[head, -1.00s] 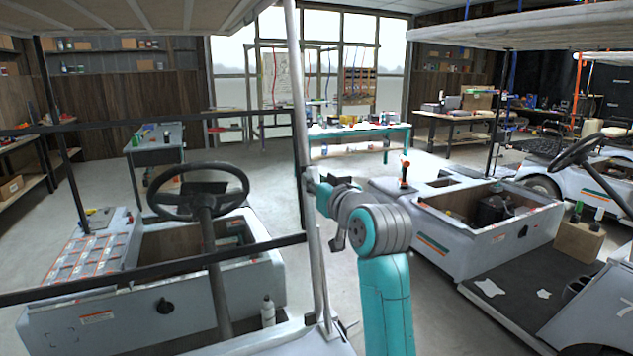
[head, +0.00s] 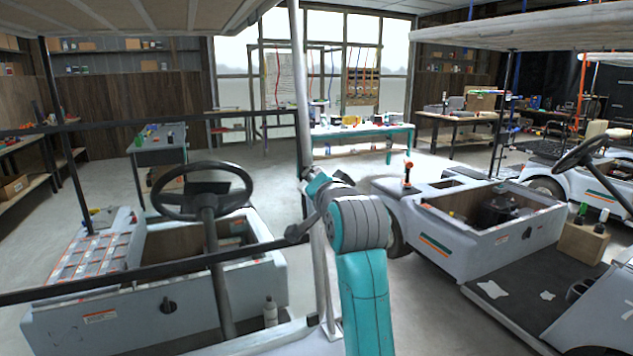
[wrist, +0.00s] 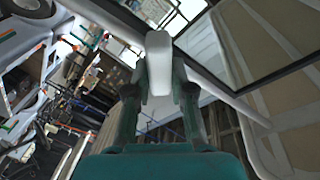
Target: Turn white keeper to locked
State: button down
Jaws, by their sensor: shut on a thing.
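The white keeper (wrist: 158,62) is a pale, rounded, elongated piece in the middle of the wrist view. My gripper (wrist: 159,88) has its two dark green fingers closed on either side of it. The keeper's far end sticks out beyond the fingertips, close to a dark frame bar. Its pivot and any lock mark cannot be made out. In the head view my teal and grey arm reaches up beside the pale roof post (head: 303,90) of the near cart. The fingers and the keeper cannot be made out clearly there.
The near cart has a black steering wheel (head: 202,190) and dark frame bars (head: 150,272) left of the post. A second white cart (head: 480,235) stands to the right. A teal-legged workbench (head: 362,132) is at the back. Open floor lies between the carts.

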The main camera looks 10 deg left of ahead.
jog(key=m, duration=0.4)
jog(key=shift+a+r+h, duration=0.15)
jog(key=shift+h, duration=0.25)
jog(key=shift+r+m+g, duration=0.15)
jog(key=shift+m+g, duration=0.1)
jog(key=shift+m, duration=0.95)
jog(key=shift+r+m+g, duration=0.1)
jog(key=shift+m+g, duration=0.15)
jog(key=shift+m, duration=0.95)
jog(key=shift+h, duration=0.3)
jog(key=c, duration=1)
grip_release()
jog(key=shift+s, duration=0.1)
jog(key=v, duration=1.2)
